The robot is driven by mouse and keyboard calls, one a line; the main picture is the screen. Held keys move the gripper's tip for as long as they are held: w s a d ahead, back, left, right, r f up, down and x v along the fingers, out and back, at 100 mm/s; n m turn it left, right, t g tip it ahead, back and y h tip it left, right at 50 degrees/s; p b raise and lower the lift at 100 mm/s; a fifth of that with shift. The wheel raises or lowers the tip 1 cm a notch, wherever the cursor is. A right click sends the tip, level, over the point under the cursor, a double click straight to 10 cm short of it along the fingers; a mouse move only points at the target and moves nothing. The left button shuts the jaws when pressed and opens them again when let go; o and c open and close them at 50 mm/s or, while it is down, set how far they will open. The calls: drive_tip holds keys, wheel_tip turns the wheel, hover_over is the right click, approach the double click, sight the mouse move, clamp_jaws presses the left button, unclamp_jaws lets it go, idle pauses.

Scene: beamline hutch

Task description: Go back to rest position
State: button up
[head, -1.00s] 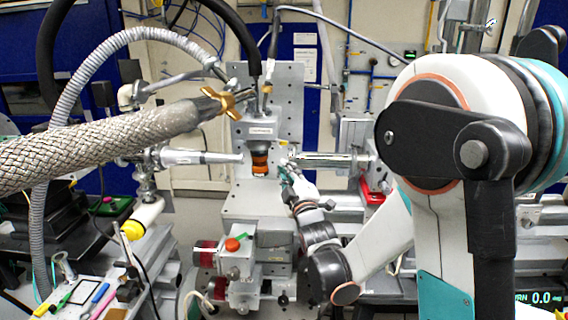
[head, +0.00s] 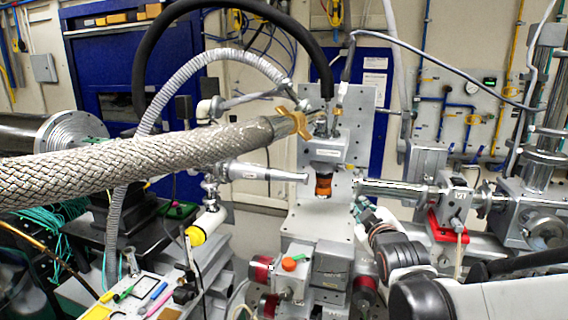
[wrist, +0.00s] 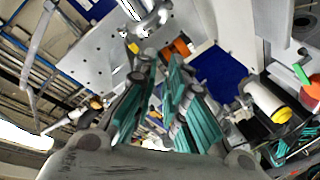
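My gripper (head: 362,203) is in the middle right of the head view, small and partly blended with the metal parts behind it. It is to the right of an orange-brown cylinder (head: 323,186) under a grey block on the upright plate, and apart from it in the picture. In the wrist view, the two teal-padded fingers of my gripper (wrist: 157,66) stand apart with a gap between the tips. I see nothing held in it. An orange part (wrist: 181,46) shows beyond the fingertips in the wrist view.
A thick braided hose (head: 150,155) crosses the left side close to the head camera. A metal beam pipe (head: 400,189) lies right of the plate, near a red bracket (head: 440,230). A bench (head: 130,300) with pens is at lower left. A control box with an orange button (head: 289,265) stands below.

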drive_tip(key=s+f+m+g, duration=0.2)
drive_tip(key=s+f+g, duration=0.1)
drive_tip(key=s, duration=0.6)
drive_tip(key=s+f+m+g+b, duration=0.1)
drive_tip(key=s+f+m+g, duration=0.2)
drive_tip(key=s, duration=0.7)
drive_tip(key=s+a+f+m+g, duration=0.1)
drive_tip(key=s+f+m+g, duration=0.2)
drive_tip(key=s, duration=0.7)
drive_tip(key=shift+f+y+b, duration=0.3)
drive_tip(key=shift+f, duration=0.05)
